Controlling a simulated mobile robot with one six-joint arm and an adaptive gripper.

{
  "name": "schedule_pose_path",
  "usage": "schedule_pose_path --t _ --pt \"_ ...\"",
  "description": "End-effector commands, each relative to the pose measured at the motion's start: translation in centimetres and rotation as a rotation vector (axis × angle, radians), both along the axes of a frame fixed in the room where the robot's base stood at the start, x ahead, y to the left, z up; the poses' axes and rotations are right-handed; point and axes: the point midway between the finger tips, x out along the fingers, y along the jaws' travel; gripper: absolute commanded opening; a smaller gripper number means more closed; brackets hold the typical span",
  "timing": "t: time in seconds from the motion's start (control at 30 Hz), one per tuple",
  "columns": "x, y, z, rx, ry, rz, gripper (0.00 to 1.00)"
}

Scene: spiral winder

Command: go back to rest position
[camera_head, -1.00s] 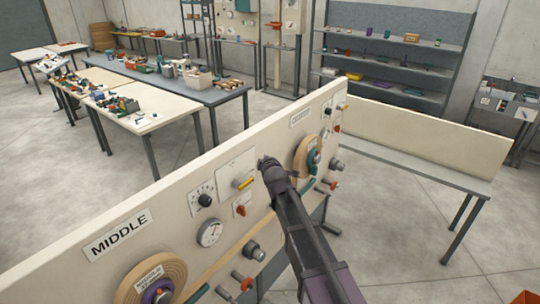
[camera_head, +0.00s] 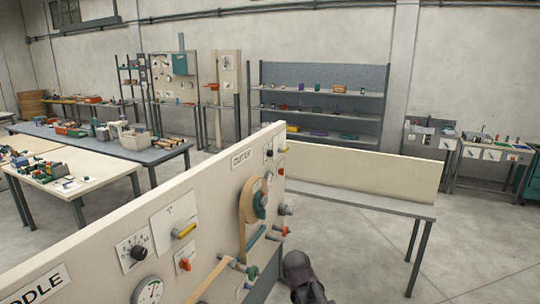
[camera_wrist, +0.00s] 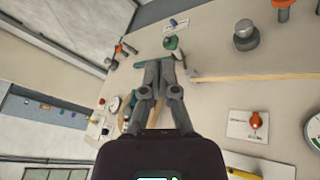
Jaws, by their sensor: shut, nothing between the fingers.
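My gripper (camera_wrist: 160,66) is shut and empty in the wrist view, its two dark fingers together in front of the tilted winder panel (camera_wrist: 215,45). A teal-and-white knob (camera_wrist: 173,45) shows just beyond the fingertips; I cannot tell how far apart they are. In the head view the dark end part of my arm (camera_head: 303,278) shows at the bottom, right of the upright cream panel (camera_head: 205,205). The fingers cannot be made out there.
The panel carries a yellow handle (camera_head: 184,231), a red switch (camera_head: 184,264), a gauge (camera_head: 149,292) and a tape roll (camera_head: 250,205). A grey bench (camera_head: 365,200) stands behind at right. Tables with clutter (camera_head: 75,175) stand left. The floor at right (camera_head: 480,255) is clear.

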Motion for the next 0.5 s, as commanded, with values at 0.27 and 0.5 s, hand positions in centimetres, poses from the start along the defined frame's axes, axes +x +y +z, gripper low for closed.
schedule_pose_path --t 0.27,0.5 --pt "-9.4 -7.1 -7.7 0.103 0.298 -0.354 0.00" --pt "-14.3 -9.7 -10.1 0.144 0.454 -0.543 0.00"
